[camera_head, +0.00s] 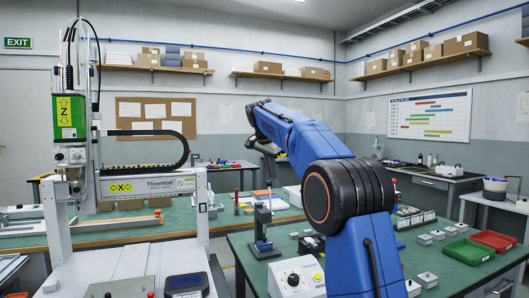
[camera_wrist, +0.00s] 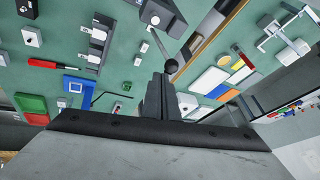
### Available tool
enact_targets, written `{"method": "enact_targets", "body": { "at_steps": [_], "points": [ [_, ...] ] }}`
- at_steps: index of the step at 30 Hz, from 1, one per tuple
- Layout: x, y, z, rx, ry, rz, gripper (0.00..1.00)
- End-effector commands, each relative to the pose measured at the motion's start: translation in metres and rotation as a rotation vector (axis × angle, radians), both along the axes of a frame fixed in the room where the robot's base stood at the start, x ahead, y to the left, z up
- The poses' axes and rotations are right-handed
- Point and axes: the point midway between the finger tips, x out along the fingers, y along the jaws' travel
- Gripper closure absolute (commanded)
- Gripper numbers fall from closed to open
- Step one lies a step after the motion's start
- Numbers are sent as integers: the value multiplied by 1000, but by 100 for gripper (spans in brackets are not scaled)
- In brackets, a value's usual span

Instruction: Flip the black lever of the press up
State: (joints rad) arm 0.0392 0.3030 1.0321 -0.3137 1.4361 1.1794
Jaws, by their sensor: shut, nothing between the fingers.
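The press (camera_head: 263,228) stands on the green table in the head view, with a dark base and an upright column. In the wrist view the press (camera_wrist: 162,14) is at the top middle. Its lever (camera_wrist: 160,46) is a thin rod ending in a black ball knob (camera_wrist: 171,66). My gripper (camera_wrist: 162,88) is shut and empty. Its fingertips appear right by the knob in the wrist view; I cannot tell whether they touch it. In the head view the fingers cannot be made out behind my blue arm, and the lever's tilt is unclear.
A white box with a black knob (camera_head: 295,278) stands in front of the press. Red (camera_head: 492,240) and green (camera_head: 468,251) trays and several small parts lie at the right of the table. A gantry machine (camera_head: 145,185) stands at the left.

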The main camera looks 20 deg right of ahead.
Motion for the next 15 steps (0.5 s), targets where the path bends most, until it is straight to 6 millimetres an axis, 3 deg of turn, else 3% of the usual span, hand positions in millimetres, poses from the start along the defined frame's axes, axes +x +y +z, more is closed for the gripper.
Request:
{"method": "enact_targets", "body": {
  "at_steps": [4, 15],
  "points": [
    [-13, -7, 13, 0, -4, 1, 100],
    [-6, 8, 54, 0, -6, 2, 100]
  ]
}}
